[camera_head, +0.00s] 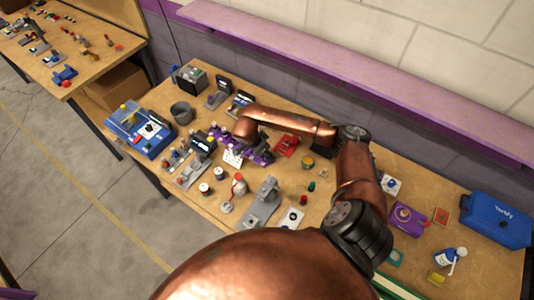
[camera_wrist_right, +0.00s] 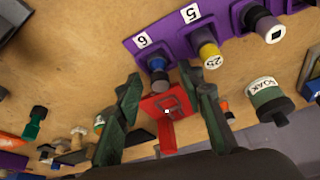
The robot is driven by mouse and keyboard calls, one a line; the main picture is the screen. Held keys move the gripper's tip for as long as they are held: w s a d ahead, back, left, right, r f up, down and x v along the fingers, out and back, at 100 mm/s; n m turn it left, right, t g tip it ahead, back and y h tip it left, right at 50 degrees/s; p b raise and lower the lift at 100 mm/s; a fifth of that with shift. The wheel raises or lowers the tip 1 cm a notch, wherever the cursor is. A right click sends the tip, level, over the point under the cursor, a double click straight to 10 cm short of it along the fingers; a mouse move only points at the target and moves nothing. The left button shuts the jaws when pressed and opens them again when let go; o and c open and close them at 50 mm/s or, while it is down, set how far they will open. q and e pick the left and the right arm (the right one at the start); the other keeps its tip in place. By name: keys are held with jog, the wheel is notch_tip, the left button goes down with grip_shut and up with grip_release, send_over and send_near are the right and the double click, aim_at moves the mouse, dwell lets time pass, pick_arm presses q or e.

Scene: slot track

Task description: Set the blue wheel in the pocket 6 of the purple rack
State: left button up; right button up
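The purple rack (camera_wrist_right: 217,27) crosses the top of the right wrist view, with labels 5 and 6 showing. The blue wheel (camera_wrist_right: 157,63) with a dark end stands at the rack position labelled 6, and appears seated there; its base is partly hidden. A yellow piece marked 25 (camera_wrist_right: 208,50) stands at position 5. My right gripper (camera_wrist_right: 162,82) is open, its green fingers apart on either side of the blue wheel's dark end, with no visible contact. In the head view the rack (camera_head: 265,157) is partly covered by my right arm. My left gripper is not in view.
A red tray-like object (camera_wrist_right: 165,106) shows between the fingers, lower on the bench; it also shows in the head view (camera_head: 287,145). A green-grey cylinder labelled SOAK (camera_wrist_right: 270,97) stands to the right. Several small items crowd the bench (camera_head: 325,215). A wall ledge (camera_head: 400,72) runs behind.

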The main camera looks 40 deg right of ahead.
jog(key=v, duration=1.2)
jog(key=shift+f, duration=0.1)
